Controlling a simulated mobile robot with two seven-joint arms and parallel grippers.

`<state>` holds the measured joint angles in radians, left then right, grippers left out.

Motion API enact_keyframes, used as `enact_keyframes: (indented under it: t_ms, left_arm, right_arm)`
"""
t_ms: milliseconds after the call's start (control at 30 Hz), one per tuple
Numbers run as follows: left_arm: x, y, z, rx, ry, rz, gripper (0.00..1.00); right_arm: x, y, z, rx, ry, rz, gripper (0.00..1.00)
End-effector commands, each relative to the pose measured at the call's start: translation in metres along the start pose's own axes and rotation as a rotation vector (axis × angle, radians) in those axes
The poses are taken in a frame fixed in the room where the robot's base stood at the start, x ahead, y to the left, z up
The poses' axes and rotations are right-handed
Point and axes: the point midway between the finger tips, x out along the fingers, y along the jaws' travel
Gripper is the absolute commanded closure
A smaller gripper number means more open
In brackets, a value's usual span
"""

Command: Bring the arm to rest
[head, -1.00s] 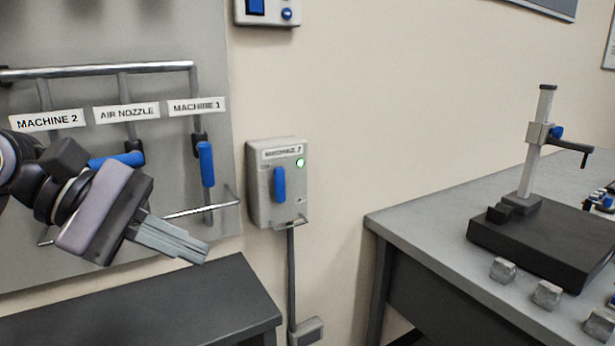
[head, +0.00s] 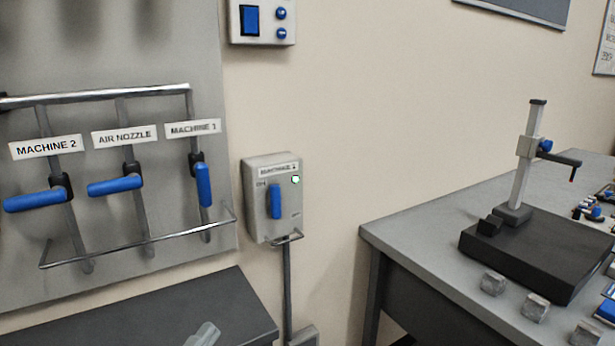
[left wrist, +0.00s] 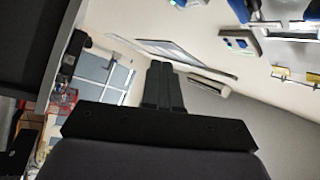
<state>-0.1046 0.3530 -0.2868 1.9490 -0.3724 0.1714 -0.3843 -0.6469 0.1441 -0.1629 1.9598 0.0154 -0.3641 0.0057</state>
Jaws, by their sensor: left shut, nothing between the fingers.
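My left gripper (head: 204,334) shows only as its fingertips at the bottom edge of the head view, in front of the dark bench top. In the left wrist view its two fingers (left wrist: 164,86) lie together, shut, with nothing between them. The rest of my left arm is out of the head view. The gripper is apart from the valve handles and the switch box. My right gripper is in neither view.
A switch box (head: 270,228) with a green light is on the wall. A grey table (head: 420,241) carries a black-based stand (head: 530,262).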

Motion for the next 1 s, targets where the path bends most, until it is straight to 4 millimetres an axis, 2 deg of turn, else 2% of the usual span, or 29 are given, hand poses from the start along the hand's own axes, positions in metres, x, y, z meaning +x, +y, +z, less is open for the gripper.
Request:
enact_keyframes:
  t_ms: [100, 167, 200, 300, 400, 500, 633, 1000]
  left_arm:
    - [-0.045, 0.048, 0.032, -0.299, -0.251, 0.085, 1.00]
    - [-0.072, 0.073, 0.044, -0.444, -0.379, 0.121, 1.00]
    - [-0.092, 0.089, 0.050, -0.537, -0.465, 0.143, 1.00]
    - [-0.141, 0.127, 0.057, -0.742, -0.665, 0.186, 1.00]
    - [-0.184, 0.155, 0.056, -0.899, -0.828, 0.212, 1.00]
    - [-0.213, 0.172, 0.052, -1.000, -0.936, 0.226, 1.00]
    - [-0.229, 0.181, 0.049, -1.054, -0.996, 0.232, 1.00]
    - [-0.230, 0.182, 0.049, -1.056, -0.999, 0.233, 1.00]
  right_arm:
    - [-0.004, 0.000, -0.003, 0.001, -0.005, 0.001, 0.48]
    - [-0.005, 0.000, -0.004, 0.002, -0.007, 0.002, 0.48]
    - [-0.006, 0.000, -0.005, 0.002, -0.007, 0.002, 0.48]
    - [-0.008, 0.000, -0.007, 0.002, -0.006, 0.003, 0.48]
    - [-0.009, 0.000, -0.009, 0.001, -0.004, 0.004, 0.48]
    - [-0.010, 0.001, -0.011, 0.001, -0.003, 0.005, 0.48]
    - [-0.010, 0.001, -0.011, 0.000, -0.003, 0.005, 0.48]
    - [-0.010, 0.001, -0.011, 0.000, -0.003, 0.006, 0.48]
